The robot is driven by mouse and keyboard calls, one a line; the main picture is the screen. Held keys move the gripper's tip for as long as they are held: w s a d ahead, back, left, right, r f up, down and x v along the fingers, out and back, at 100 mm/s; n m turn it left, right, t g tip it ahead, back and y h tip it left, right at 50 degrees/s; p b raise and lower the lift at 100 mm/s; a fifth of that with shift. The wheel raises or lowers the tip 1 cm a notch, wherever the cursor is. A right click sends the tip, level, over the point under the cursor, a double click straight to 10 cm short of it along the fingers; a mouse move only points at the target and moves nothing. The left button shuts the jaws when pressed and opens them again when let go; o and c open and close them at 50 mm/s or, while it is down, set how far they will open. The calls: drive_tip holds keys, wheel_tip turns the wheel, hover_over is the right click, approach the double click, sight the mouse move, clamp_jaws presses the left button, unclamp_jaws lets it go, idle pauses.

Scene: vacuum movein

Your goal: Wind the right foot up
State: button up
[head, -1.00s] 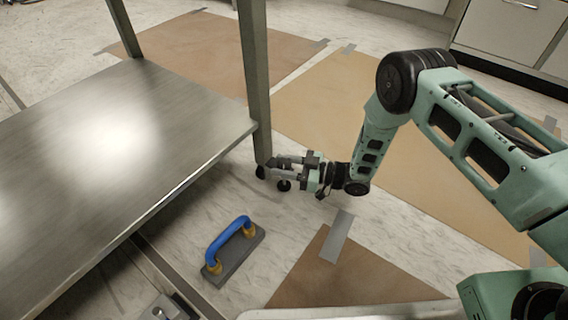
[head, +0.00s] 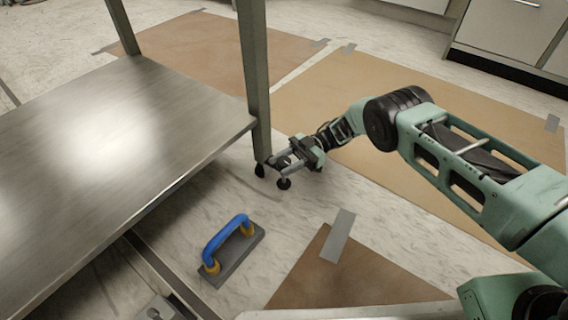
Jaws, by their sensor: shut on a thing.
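The metal table's near right leg (head: 256,85) comes down to a small black foot (head: 259,170) just above or on the pale floor. My gripper (head: 274,170) reaches in from the right at floor level, its fingers at this foot and shut on it. The fingers partly cover the foot, so the exact contact and the foot's thread are too small to make out. The leg stands upright at the corner of the steel lower shelf (head: 130,135).
Brown floor sheets (head: 400,130) are taped down behind and to the right. White cabinets (head: 500,35) stand at the back right.

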drive_tip(key=shift+n+g+h, duration=1)
drive_tip(key=shift+g, duration=0.2)
drive_tip(key=o, duration=1)
drive_tip(key=shift+c, duration=0.2)
drive_tip(key=shift+w+d, duration=0.1)
